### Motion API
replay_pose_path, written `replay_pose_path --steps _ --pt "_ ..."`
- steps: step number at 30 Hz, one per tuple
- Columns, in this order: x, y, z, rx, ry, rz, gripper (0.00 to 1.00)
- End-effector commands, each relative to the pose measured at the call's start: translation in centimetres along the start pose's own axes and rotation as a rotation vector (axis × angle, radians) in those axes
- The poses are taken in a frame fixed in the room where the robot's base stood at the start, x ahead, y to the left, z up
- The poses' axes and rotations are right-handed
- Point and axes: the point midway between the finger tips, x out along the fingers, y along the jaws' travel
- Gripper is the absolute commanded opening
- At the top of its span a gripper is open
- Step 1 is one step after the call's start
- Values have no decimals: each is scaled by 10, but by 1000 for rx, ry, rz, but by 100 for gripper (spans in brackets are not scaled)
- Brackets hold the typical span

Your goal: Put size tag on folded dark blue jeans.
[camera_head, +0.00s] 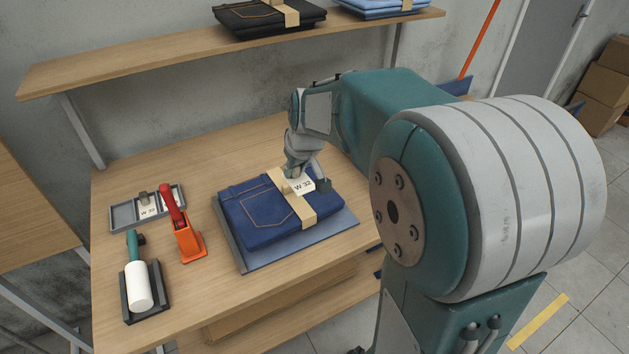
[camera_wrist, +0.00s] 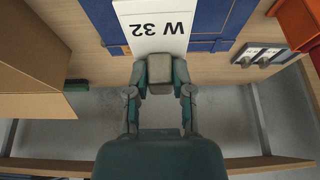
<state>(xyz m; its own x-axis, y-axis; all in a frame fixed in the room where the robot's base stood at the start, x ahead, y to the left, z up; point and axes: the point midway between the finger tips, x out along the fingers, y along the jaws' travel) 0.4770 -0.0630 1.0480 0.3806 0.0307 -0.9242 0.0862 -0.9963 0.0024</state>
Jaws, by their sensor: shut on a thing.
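The folded dark blue jeans (camera_head: 246,206) lie on a grey-blue board (camera_head: 338,228) on the wooden table, with a tan paper band (camera_head: 283,184) around them. A white size tag (camera_head: 304,187) marked W 32 is at the jeans' far right part, beside or over the band. My gripper (camera_head: 306,172) is shut on the tag's small grey block. In the wrist view, my gripper (camera_wrist: 160,72) grips that block at the edge of the tag (camera_wrist: 150,12), and the jeans (camera_wrist: 208,22) show behind it. I cannot tell whether the tag touches the jeans.
At the left stand a grey tray (camera_head: 122,216) with tags, a red-orange tool (camera_head: 187,243) and a white roller (camera_head: 139,287) in a dark holder. A shelf (camera_head: 150,68) with folded clothes hangs above the back. The table (camera_head: 205,165) behind the jeans is clear.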

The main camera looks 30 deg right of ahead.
Motion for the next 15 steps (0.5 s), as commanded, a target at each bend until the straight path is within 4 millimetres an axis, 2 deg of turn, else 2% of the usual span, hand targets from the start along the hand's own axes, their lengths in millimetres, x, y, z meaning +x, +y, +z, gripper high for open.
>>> replay_pose_path --steps 1,5,10,15 --pt "8 12 -2 7 -2 0 0" --pt "25 34 -8 6 -3 -1 0" --pt "57 54 -7 3 -4 -1 0" --pt "72 64 -7 1 -1 0 0"
